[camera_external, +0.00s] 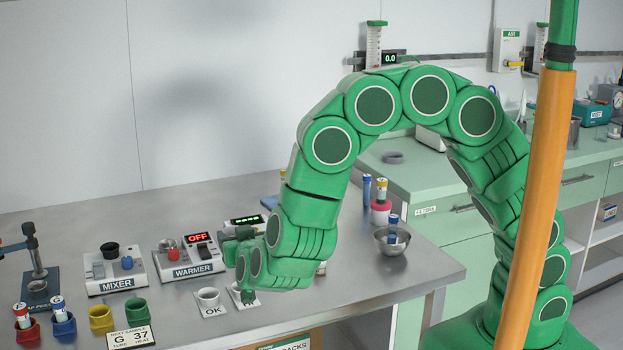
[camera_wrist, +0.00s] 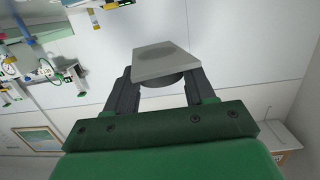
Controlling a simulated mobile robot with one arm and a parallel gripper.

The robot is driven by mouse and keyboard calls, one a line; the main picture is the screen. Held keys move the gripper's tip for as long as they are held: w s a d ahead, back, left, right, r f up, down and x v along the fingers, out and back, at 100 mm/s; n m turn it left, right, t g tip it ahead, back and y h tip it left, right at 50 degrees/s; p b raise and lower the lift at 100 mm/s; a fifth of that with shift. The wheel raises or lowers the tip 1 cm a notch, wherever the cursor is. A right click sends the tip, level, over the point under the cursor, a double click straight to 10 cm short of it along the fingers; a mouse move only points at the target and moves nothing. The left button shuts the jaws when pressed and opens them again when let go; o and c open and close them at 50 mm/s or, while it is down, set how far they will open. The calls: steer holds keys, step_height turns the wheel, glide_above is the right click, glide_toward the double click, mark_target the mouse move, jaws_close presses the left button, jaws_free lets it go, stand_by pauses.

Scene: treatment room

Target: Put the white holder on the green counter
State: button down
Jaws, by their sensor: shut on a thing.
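My gripper (camera_wrist: 160,82) shows in the wrist view with its two dark fingers shut on a pale grey-white piece (camera_wrist: 155,62). This piece has a flat, square face and a dark rounded part beneath; it seems to be the white holder, though I cannot be sure. In the external view my wrist hangs over the steel table, and the fingers and held piece are hidden behind it. The pale green counter (camera_external: 425,186) is at the back right, beyond my arm.
A grey ring (camera_external: 393,157) lies on the green counter, with free surface around it. A steel bowl (camera_external: 391,241) with a tube stands near the table's right end. The mixer (camera_external: 115,269) and warmer (camera_external: 187,258) are to the left. An orange pole (camera_external: 536,210) crosses the right foreground.

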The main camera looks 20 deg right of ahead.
steer(key=w+d+r+m+g+h, duration=0.25)
steer(key=w+d+m+h, duration=0.3)
steer(key=w+d, duration=0.75)
steer(key=w+d+r+m+g+h, duration=0.1)
steer(key=w+d+m+g+h, duration=0.4)
steer(key=w+d, duration=0.7)
steer(key=d+m+g+h, duration=0.2)
steer(key=d+m+g, duration=0.2)
steer(key=d, duration=1.7)
steer(key=s+d+r+m+g+h, duration=0.1)
steer(key=d+m+g+h, duration=0.2)
steer(key=d, duration=1.7)
steer(key=m+g, duration=0.2)
steer(key=g, duration=0.2)
steer(key=shift+d+r+g, duration=0.3)
steer(key=shift+d+g, duration=0.05)
steer(key=shift+w+d+f, duration=0.6)
steer(key=shift+w+f, duration=0.95)
steer(key=shift+w, duration=0.6)
steer(key=shift+w+d+f, duration=0.65)
steer(key=shift+w+f, duration=0.95)
steer(key=shift+w, duration=0.55)
steer(key=shift+w+d+f, duration=0.6)
steer(key=shift+w+f, duration=0.95)
steer(key=shift+w, duration=0.6)
steer(key=shift+f, duration=0.1)
